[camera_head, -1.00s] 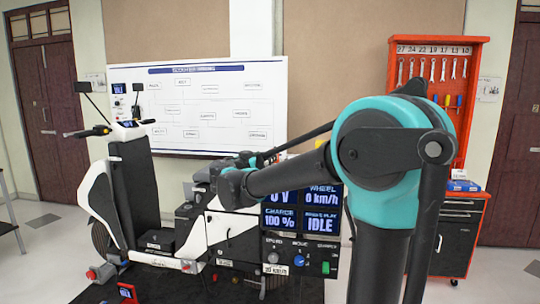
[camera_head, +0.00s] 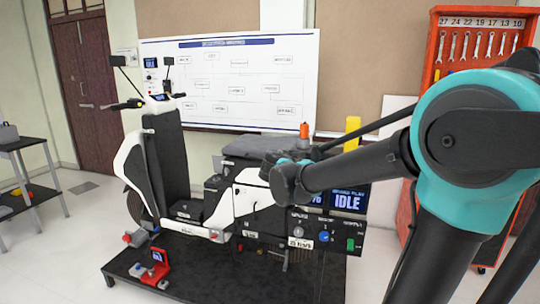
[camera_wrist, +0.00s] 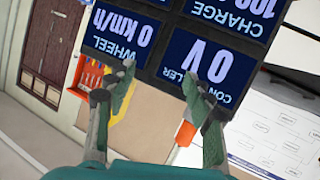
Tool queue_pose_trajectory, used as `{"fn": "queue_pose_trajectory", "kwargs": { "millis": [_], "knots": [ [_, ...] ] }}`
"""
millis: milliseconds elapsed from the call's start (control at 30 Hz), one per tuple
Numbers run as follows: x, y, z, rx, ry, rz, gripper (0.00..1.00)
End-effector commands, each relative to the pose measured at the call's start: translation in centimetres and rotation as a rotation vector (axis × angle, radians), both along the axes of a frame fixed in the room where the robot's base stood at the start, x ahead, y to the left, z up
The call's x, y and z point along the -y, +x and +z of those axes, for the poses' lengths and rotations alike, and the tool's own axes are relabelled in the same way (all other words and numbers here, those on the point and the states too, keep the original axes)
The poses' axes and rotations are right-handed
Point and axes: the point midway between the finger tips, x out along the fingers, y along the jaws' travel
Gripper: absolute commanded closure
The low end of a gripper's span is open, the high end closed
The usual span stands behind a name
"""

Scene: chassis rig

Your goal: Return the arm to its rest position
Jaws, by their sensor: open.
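My arm with its teal joint reaches in from the right in the head view, its dark forearm pointing left toward the scooter rig. My gripper (camera_wrist: 158,80) is open in the wrist view, its two green-grey fingers apart with nothing between them. The display panel (camera_wrist: 222,50) appears upside down beyond the fingertips, reading 0 km/h and 0 V. In the head view the arm hides much of this panel (camera_head: 347,201), and the gripper itself cannot be made out behind the arm's end.
A white and black scooter (camera_head: 155,165) stands on a black platform (camera_head: 215,268). A red device (camera_head: 153,272) sits on its front left. A red tool rack (camera_head: 443,52) with wrenches stands behind my arm. A grey side table (camera_head: 22,150) is at left; floor between is clear.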

Motion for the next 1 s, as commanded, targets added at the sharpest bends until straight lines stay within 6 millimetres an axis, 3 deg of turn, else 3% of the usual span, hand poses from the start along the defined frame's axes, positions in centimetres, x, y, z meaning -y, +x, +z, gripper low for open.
{"fn": "queue_pose_trajectory", "kwargs": {
  "millis": [33,100,233,400,500,700,1000],
  "knots": [
    [2.0,-1.9,-2.6,-0.083,0.019,-0.012,0.47],
    [3.9,-4.4,-6.3,-0.206,0.050,-0.007,0.47],
    [6.2,-10.0,-13.2,-0.425,0.133,0.043,0.47],
    [6.1,-17.9,-21.1,-0.654,0.275,0.196,0.47],
    [4.8,-21.6,-24.2,-0.728,0.350,0.307,0.47],
    [2.4,-25.6,-27.1,-0.775,0.436,0.467,0.47],
    [1.7,-26.3,-27.5,-0.778,0.450,0.505,0.47]
  ]
}}
